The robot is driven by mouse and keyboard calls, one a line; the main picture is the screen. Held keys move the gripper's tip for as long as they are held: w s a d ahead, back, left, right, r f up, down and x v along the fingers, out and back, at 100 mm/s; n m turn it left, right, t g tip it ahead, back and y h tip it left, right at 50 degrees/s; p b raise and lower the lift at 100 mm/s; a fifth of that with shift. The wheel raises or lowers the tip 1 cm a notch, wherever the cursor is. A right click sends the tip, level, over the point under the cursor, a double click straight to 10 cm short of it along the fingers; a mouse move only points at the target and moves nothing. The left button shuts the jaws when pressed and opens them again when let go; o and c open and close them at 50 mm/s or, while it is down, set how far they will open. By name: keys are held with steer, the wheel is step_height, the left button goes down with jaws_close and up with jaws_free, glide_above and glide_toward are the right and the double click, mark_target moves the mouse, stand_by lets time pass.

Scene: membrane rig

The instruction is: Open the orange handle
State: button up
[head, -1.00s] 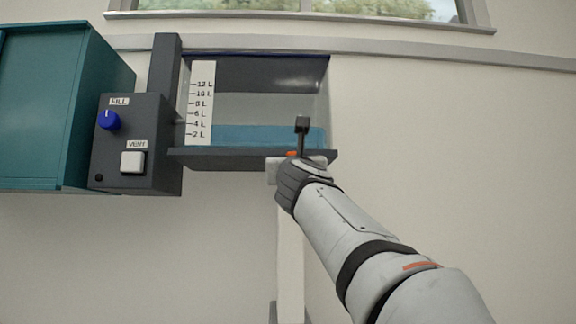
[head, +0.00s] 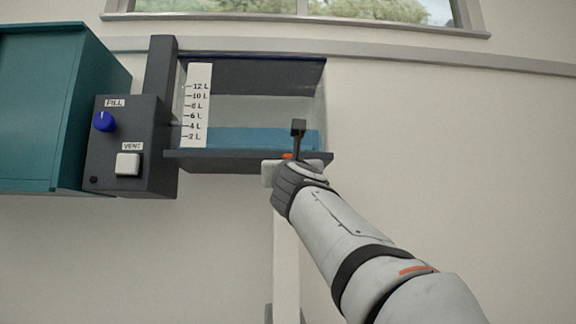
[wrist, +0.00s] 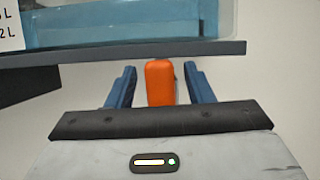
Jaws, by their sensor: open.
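The orange handle (wrist: 160,82) stands upright in the wrist view, just below the dark lower ledge of the tank. My gripper (wrist: 160,69) is open, with one blue finger on each side of the handle. A gap shows between each finger and the handle, so the fingers are around it but not closed on it. In the head view only a small orange piece of the handle (head: 288,156) shows above my wrist. My wrist hides the rest of it and the fingers there.
The clear tank (head: 262,108) holds blue water near the low marks of its scale (head: 197,105). A dark control box (head: 125,148) with a blue FILL knob (head: 105,121) and a white VENT button (head: 128,164) is at left, beside a teal cabinet (head: 45,110). The wall at right is clear.

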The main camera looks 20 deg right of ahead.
steer(key=b+v, duration=0.2)
steer(key=v, duration=0.5)
steer(key=shift+s, duration=0.25)
steer(key=shift+a+f, duration=0.1)
steer(key=shift+f, duration=0.05)
